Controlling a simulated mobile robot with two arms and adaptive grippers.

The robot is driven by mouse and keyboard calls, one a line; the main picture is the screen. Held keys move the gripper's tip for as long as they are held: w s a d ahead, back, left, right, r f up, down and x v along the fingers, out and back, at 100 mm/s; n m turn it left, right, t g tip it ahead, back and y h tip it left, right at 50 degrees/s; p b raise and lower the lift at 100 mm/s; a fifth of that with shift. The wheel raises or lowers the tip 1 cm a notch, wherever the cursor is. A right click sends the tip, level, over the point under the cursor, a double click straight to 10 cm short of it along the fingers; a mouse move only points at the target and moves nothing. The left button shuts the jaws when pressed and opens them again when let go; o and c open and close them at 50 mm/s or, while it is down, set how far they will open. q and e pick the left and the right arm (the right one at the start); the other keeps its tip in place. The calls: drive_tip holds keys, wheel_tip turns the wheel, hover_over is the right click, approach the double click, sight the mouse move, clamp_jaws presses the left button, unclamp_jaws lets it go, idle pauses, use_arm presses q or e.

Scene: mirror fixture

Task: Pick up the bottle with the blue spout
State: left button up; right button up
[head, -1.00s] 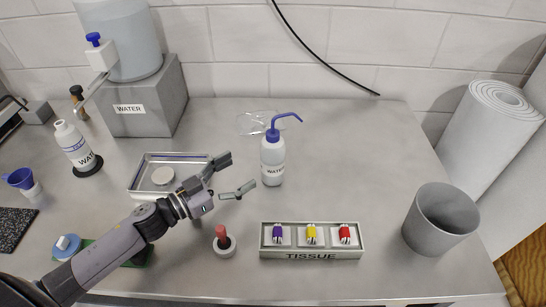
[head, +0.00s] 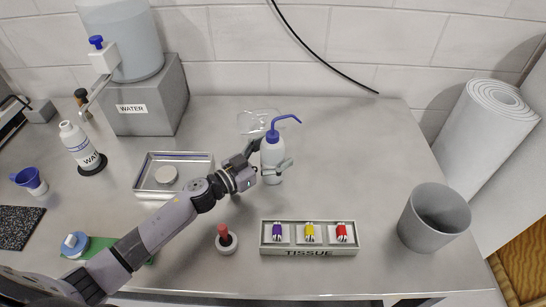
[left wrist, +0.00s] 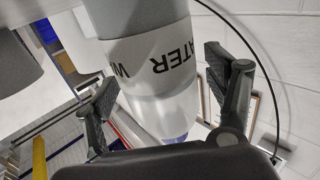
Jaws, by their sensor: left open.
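The white wash bottle with the blue spout (head: 271,151) stands upright on the grey bench in the head view. My left gripper (head: 267,158) is open, with one finger on each side of the bottle's body. In the left wrist view, the bottle (left wrist: 152,65) with its "WATER" label fills the space between the two spread fingers of the left gripper (left wrist: 160,95). A gap shows on the right side of the bottle there; contact on the left side cannot be told. My right gripper is not in view.
A metal tray (head: 148,190) lies left, and a clear glass dish (head: 258,118) lies behind the bottle. A grey bin (head: 434,218) stands right. The bench right of the bottle is clear.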

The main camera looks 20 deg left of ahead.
use_arm(q)
drive_tip(key=shift+a, duration=0.1)
drive_tip(key=shift+c, duration=0.5)
drive_tip(key=c, duration=0.8)
drive_tip(key=shift+r, duration=0.1)
